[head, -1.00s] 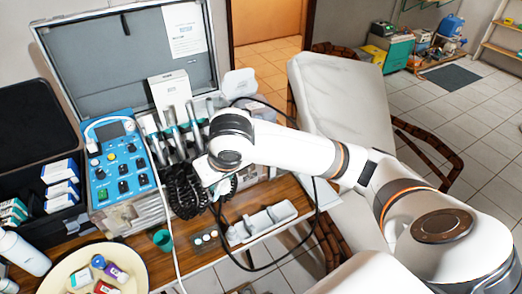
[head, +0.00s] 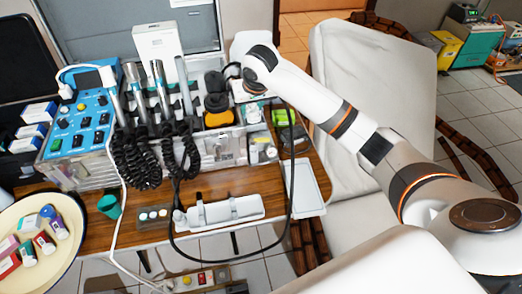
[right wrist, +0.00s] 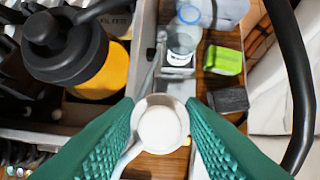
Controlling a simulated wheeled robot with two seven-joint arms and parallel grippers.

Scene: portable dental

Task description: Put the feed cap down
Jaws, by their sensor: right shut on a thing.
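My right gripper (right wrist: 160,118) has green ribbed fingers, closed on a small round white cap with a pale rim, which I take to be the feed cap (right wrist: 160,126). The cap is held between the fingertips, and a pale strip shows at its lower left. In the head view the right arm's wrist (head: 261,60) is above the right rear of the open dental case (head: 215,150); the fingers and cap are hidden there. Whether the cap touches anything below cannot be told. My left gripper is not in view.
A yellow bottle with a black lid (right wrist: 90,55) stands left of the gripper. A black hose (right wrist: 292,85) curves at right. A white tray (head: 305,188) and holder (head: 225,210) are on the wooden table.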

